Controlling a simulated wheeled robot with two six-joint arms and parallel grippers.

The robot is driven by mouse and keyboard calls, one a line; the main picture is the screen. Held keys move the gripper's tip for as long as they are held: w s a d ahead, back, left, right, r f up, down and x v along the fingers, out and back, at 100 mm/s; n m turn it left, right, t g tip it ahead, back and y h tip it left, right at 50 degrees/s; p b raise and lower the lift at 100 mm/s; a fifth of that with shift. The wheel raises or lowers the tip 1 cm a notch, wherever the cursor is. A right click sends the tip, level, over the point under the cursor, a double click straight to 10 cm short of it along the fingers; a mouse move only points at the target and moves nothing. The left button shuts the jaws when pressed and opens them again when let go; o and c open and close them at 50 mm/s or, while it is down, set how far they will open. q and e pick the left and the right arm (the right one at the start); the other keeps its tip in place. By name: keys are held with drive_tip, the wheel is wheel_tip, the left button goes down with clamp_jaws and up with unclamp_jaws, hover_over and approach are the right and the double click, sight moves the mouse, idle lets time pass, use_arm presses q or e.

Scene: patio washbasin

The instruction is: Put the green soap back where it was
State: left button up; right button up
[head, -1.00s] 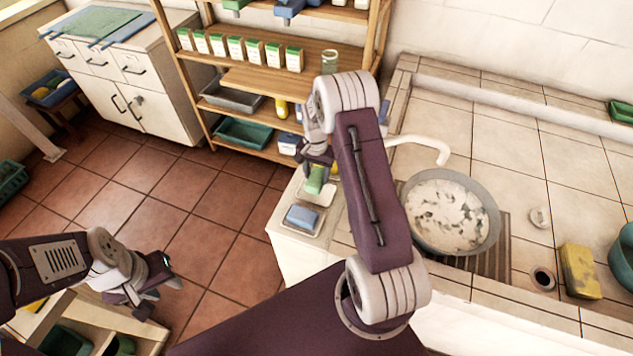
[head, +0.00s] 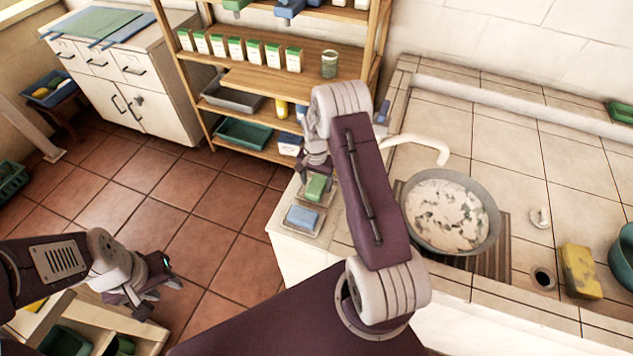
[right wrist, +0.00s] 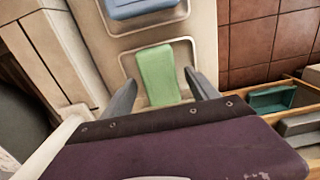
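The green soap (head: 317,187) lies in the far soap dish (head: 329,200) on the white counter left of the basin. In the right wrist view the green soap (right wrist: 157,74) sits inside the rim of its dish (right wrist: 187,48). My right gripper (head: 312,176) is just above it; its two fingers (right wrist: 160,92) are spread, one on each side of the soap, with gaps between. The blue soap (head: 302,217) lies in the nearer dish, also seen in the right wrist view (right wrist: 140,7). My left gripper (head: 160,297) is open and empty, over the floor at lower left.
A grey basin (head: 450,212) with a white tap (head: 425,145) stands right of my right arm. A yellow sponge (head: 580,271) lies on the tiled counter. A wooden shelf (head: 240,80) with boxes and a glass jar (head: 329,64) stands behind. The floor at left is open.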

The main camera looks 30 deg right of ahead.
sight(316, 185)
wheel_tip(316, 185, up, 12)
drive_tip(key=r, duration=0.1)
drive_tip(key=s+a+r+n, duration=0.1)
drive_tip(key=s+a+n, duration=0.4)
drive_tip(key=s, duration=0.4)
drive_tip(key=s+a+r+n+t, duration=0.1)
drive_tip(key=s+a+n, duration=0.3)
drive_tip(key=s, duration=0.5)
drive_tip(key=shift+s+a+r+n, duration=0.2)
drive_tip(key=shift+a+n, duration=0.2)
drive_tip(key=shift+a, duration=0.65)
drive_tip(key=shift+s, duration=0.1)
